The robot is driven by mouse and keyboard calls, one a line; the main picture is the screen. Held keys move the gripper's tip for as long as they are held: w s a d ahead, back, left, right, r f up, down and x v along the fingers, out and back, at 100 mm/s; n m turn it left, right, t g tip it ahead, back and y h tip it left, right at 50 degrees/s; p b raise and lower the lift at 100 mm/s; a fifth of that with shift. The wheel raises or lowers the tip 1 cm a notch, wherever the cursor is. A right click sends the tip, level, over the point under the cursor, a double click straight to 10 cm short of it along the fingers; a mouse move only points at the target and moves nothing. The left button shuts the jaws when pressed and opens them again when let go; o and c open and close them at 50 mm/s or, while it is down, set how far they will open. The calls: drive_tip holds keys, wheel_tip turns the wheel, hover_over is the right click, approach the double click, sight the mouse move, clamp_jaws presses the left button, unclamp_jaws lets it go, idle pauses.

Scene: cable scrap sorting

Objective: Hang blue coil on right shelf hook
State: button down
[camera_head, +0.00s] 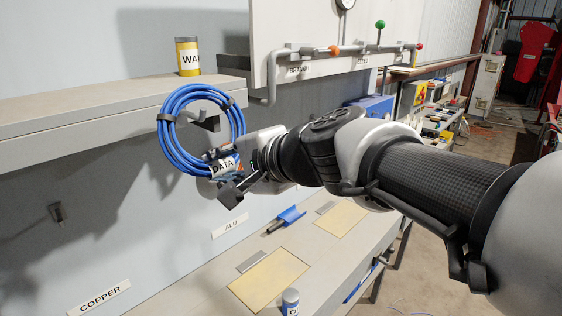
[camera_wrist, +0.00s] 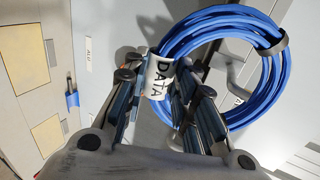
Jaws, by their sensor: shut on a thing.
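My gripper is shut on the coil's lower part at the tag. I cannot tell whether the coil rests on the hook. In the wrist view the coil (camera_wrist: 272,80) and tag (camera_wrist: 158,78) are between my fingers (camera_wrist: 165,95).
A yellow and dark can (camera_head: 187,57) stands on the shelf. A board with a grey pipe (camera_head: 271,80) is right of the coil. Below is a bench with yellow pads (camera_head: 268,280), a blue piece (camera_head: 291,216) and a blue can (camera_head: 290,300). Another bracket (camera_head: 57,212) is on the wall at left.

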drive_tip(key=shift+w+a+p, duration=0.45)
drive_tip(key=shift+w+a, duration=0.55)
drive_tip(key=shift+a, duration=0.2)
drive_tip(key=shift+w+a+f+b, duration=0.2)
drive_tip(key=shift+a+f+b, duration=0.05)
drive_tip(key=shift+f+b, duration=0.2)
drive_tip(key=shift+w+a+f+b, duration=0.2)
drive_tip(key=shift+f+b, duration=0.2)
drive_tip(key=shift+b, duration=0.05)
drive_tip(key=shift+f+b, duration=0.35)
drive_tip(key=shift+f, duration=0.25)
drive_tip(key=c, duration=1.3)
unclamp_jaws()
drive_tip(key=shift+o, duration=0.4)
drive_tip(key=shift+r, duration=0.15)
